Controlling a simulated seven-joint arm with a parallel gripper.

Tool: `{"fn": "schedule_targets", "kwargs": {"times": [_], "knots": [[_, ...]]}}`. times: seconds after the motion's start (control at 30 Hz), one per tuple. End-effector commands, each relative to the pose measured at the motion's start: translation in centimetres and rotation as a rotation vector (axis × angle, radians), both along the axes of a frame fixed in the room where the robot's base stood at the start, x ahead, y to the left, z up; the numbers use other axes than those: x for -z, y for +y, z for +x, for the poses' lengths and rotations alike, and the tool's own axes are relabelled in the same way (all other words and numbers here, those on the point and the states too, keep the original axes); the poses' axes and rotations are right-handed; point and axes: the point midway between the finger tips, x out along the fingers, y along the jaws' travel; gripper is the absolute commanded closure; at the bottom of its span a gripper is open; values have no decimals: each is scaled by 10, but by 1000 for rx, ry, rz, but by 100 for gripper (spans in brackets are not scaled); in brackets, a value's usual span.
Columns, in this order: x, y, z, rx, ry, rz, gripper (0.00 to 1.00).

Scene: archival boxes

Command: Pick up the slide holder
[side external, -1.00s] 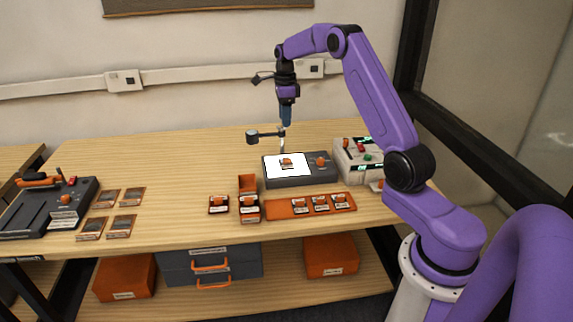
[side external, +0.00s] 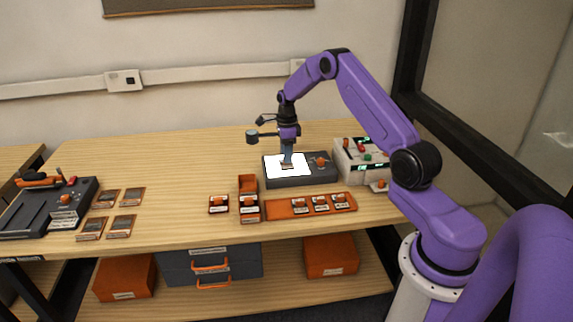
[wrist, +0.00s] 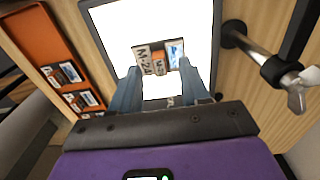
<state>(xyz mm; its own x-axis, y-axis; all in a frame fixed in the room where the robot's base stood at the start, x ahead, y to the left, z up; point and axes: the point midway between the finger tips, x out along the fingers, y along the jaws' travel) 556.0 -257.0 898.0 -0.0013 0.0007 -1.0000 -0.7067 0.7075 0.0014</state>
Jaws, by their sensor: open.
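The slide holder (wrist: 158,62) lies on the bright white panel of the light box. It has an orange grip in its middle and a label reading M-24. In the side view it is mostly hidden behind my gripper (side external: 287,163). The light box (side external: 300,182) is a dark grey unit with an orange knob at its right. My gripper is down over the panel. In the wrist view its two blue fingers (wrist: 158,82) are apart, one toward each side of the slide holder, with nothing visibly clamped between them.
An orange tray (side external: 278,210) with several slide holders lies in front of the light box. A grey device (side external: 358,150) stands close at its right. A jointed stand arm (wrist: 262,55) rises beside the panel. The table's left middle (side external: 170,165) is clear.

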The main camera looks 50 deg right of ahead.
Motion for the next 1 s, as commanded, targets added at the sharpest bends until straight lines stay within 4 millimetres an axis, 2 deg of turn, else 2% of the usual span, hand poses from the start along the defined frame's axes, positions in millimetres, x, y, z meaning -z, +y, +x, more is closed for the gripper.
{"fn": "schedule_targets", "kwargs": {"times": [0.13,0.43,0.57,0.6,1.0], "knots": [[16,0,0,0,0,0,54],[20,0,1,0,-2,-1,54],[20,0,1,0,-2,-1,97],[20,0,1,0,-2,-1,100],[16,0,1,0,-2,-1,100]]}}
